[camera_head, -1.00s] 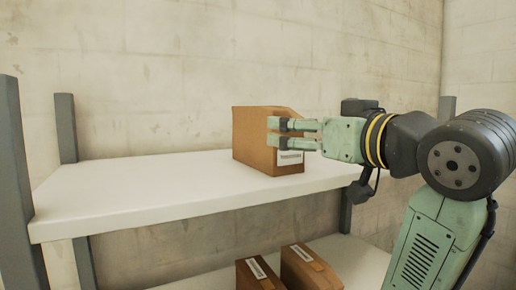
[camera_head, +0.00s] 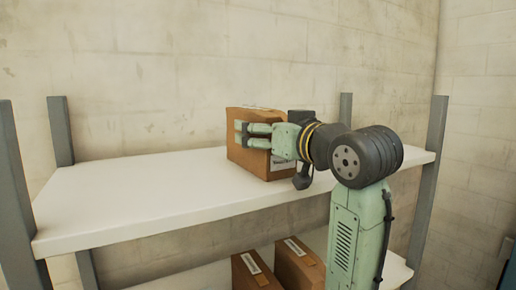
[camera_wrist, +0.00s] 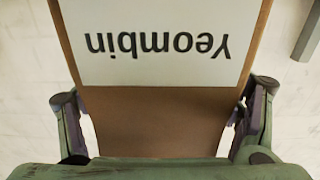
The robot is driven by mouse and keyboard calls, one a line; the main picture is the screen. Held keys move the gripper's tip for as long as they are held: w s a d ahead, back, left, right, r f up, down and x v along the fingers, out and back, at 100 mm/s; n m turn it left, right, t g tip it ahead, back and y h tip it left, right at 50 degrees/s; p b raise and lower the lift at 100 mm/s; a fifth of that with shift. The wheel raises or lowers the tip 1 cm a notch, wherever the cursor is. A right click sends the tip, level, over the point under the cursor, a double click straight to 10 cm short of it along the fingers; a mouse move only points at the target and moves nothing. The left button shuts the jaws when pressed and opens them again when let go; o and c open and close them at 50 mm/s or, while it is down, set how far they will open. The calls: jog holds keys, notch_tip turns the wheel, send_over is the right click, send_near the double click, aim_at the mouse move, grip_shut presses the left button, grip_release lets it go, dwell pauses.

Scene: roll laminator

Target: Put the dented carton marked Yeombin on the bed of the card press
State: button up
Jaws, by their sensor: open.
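A brown carton (camera_head: 246,160) stands on the white upper shelf, a white label on its side partly hidden by my wrist. In the wrist view the carton (camera_wrist: 160,115) carries a white label reading "Yeombin", upside down. My gripper (camera_head: 242,135) is open and level, reaching in from the right, with its fingers over the carton. In the wrist view the fingers of my gripper (camera_wrist: 160,118) stand on either side of the carton, and whether they touch it I cannot tell. The card press is not in view.
The white upper shelf (camera_head: 120,200) is bare left of the carton. Two more brown cartons, a left one (camera_head: 247,277) and a right one (camera_head: 293,268), stand on the lower shelf. Grey posts (camera_head: 428,190) hold the shelves against a block wall.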

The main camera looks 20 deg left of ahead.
jog(key=c, duration=1.4)
jog(key=shift+r, duration=0.1)
jog(key=shift+r+b, duration=0.4)
jog(key=shift+r, duration=0.4)
jog(key=shift+s+d+r+b, duration=0.15)
jog(key=shift+r+b, duration=0.1)
jog(key=shift+r, duration=0.2)
jog(key=shift+s+r+b, duration=0.1)
jog(key=shift+r+b, duration=0.15)
jog(key=shift+r, duration=0.2)
jog(key=s+d+b, duration=0.2)
jog(key=s, duration=0.5)
jog(key=s+d+r+b, duration=0.1)
jog(key=s+d+b, duration=0.1)
jog(key=s, duration=0.5)
jog(key=shift+s+d+r+b, duration=0.15)
jog(key=shift+s+d+b, duration=0.25)
jog(key=shift+d, duration=0.3)
